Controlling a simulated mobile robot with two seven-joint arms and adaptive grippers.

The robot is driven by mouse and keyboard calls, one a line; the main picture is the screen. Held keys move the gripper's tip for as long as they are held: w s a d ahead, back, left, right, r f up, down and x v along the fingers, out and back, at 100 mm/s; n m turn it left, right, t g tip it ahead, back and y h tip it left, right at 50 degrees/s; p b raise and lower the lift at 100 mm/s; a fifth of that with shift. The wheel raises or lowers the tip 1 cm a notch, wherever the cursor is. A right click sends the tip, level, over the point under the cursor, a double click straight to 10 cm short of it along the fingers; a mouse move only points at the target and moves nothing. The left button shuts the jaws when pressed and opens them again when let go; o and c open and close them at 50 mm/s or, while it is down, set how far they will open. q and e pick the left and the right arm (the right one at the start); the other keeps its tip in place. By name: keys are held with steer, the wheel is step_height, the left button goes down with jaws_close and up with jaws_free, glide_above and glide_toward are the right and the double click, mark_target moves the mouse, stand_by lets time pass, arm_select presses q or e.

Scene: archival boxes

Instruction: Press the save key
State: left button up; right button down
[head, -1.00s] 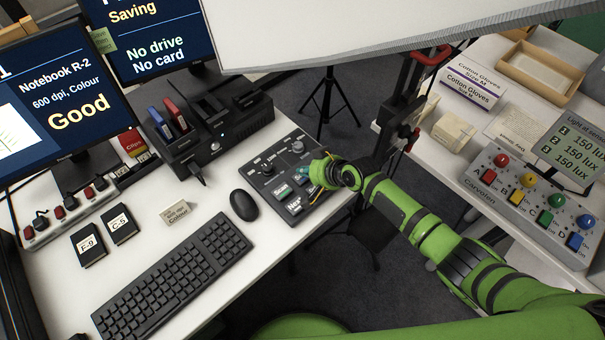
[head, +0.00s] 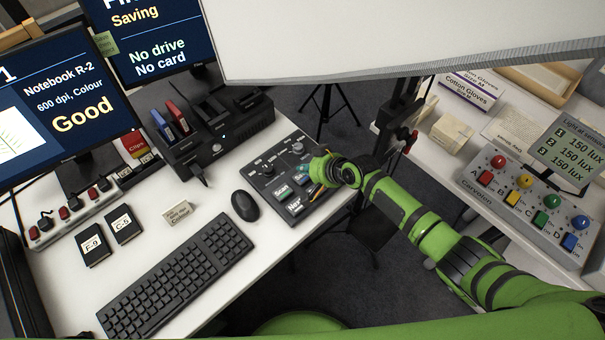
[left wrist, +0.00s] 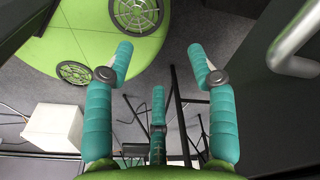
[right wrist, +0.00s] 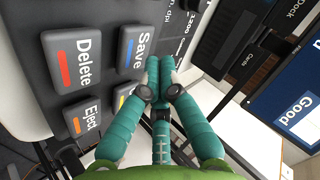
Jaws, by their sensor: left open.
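The save key (right wrist: 136,48) is a grey key with a blue bar on the dark control panel (head: 262,184). In the right wrist view it lies just left of my right gripper's fingertips. My right gripper (right wrist: 160,68) has its teal fingers together and empty. Its tips are at or just over the panel beside the save key; I cannot tell whether they touch it. In the head view my right gripper (head: 318,172) covers that part of the panel. My left gripper (left wrist: 160,58) is open and empty, away from the panel, over the floor.
Delete (right wrist: 83,62) and eject (right wrist: 84,117) keys sit beside the save key. A black dock (head: 217,130) stands behind the panel, and a mouse (head: 245,205) and keyboard (head: 180,275) lie to its left. The monitor (head: 150,40) reads "Saving", "No drive", "No card".

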mark_target(305, 177)
step_height(305, 177, up, 5)
steer(key=p, duration=0.4)
steer(key=shift+f, duration=0.1)
stand_by(0.6)
